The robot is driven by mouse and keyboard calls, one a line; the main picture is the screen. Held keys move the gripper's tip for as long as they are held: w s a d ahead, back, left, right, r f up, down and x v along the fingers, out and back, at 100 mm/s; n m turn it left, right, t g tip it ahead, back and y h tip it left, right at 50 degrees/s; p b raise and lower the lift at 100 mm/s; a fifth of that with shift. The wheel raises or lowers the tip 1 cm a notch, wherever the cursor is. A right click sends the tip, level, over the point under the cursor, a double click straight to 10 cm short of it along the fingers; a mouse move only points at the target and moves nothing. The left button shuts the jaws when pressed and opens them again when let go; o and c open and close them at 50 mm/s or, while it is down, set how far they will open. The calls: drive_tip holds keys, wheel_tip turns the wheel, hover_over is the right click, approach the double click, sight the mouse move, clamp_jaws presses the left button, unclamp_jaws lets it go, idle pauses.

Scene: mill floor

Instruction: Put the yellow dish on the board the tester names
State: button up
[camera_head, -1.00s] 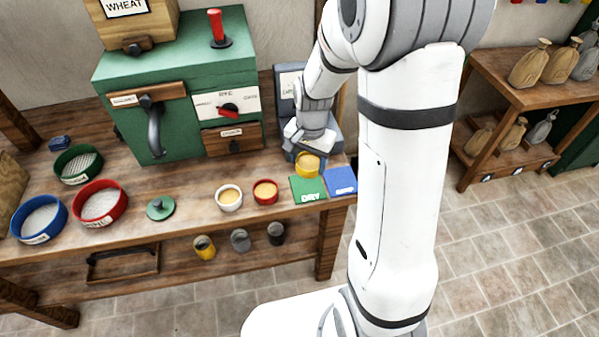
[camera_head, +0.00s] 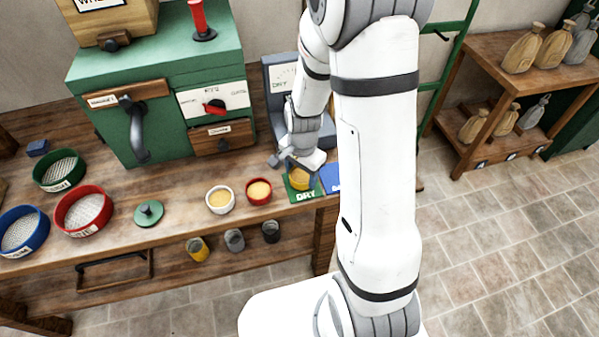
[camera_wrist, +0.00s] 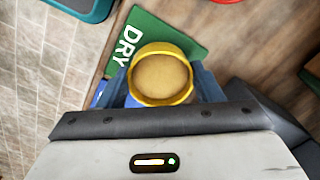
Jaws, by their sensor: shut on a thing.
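The yellow dish (camera_head: 299,181) holds tan meal and sits between the fingers of my gripper (camera_head: 298,172), which is shut on it. In the wrist view the dish (camera_wrist: 161,98) is over the green board (camera_wrist: 138,25) marked DRY, covering part of it. I cannot tell whether it touches the board. The green board (camera_head: 305,195) lies at the bench's front right, with the blue board (camera_head: 331,178) to its right, partly hidden by my arm. The tester (camera_head: 279,73) stands behind; DRY is readable on the left of its face, the rest hidden by my arm.
A red dish (camera_head: 258,191) and a white dish (camera_head: 220,199) of meal stand left of the green board. A green lidded piece (camera_head: 148,212) and red, green and blue sieves stand farther left. The green mill (camera_head: 160,85) rises behind. The bench (camera_head: 180,226) has its front edge near the boards.

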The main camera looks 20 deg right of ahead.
sight(302, 182)
drive_tip(key=shift+f, duration=0.2)
drive_tip(key=o, duration=1.1)
drive_tip(key=shift+r, duration=0.2)
wheel_tip(302, 182, up, 12)
drive_tip(key=s+r+n+t, duration=0.2)
drive_tip(key=s+r+n, duration=0.8)
drive_tip(key=s, duration=0.4)
drive_tip(key=shift+n, duration=0.4)
